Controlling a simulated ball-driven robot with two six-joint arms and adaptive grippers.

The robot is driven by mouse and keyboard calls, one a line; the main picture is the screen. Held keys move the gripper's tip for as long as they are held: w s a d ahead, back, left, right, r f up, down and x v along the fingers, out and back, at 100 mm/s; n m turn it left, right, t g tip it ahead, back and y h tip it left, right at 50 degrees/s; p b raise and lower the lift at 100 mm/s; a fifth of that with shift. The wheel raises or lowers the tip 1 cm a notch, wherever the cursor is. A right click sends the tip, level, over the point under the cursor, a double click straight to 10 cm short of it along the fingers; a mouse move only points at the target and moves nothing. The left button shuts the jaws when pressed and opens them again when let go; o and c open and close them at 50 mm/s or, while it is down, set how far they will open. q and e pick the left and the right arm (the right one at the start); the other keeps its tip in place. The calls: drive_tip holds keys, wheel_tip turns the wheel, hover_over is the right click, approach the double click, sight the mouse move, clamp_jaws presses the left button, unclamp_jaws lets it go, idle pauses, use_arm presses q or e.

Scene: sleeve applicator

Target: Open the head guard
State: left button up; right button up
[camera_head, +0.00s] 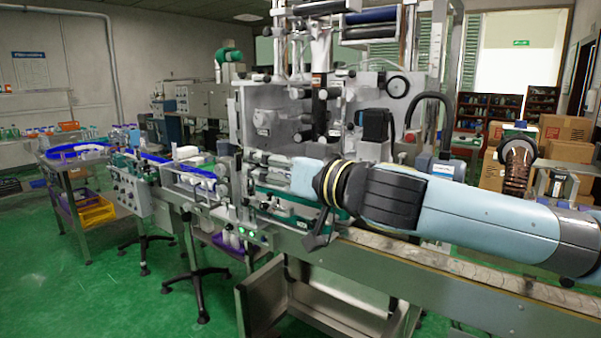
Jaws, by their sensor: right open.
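The sleeve applicator (325,110) stands in the middle of the view, with metal plates, rollers and a black motor box on its front. I cannot clearly pick out the head guard among these parts, nor tell if it is open. My right arm reaches in from the right across the machine's lower front. My right gripper (317,236) hangs at its end, dark and small, above the conveyor edge, with its jaws open. I see nothing held in it. The arm's wrist hides part of the machine behind it. My left gripper is not in view.
A conveyor (440,262) runs along the front, under my right arm. An open metal cabinet door (262,298) stands below it. Bottles and a blue-edged table (75,152) are at the left. Cardboard boxes (566,130) stand at the right. Green floor (60,295) is clear at front left.

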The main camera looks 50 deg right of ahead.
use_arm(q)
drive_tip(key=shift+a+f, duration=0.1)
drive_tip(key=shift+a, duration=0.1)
use_arm(e)
drive_tip(key=s, duration=0.8)
drive_tip(key=shift+a, duration=0.3)
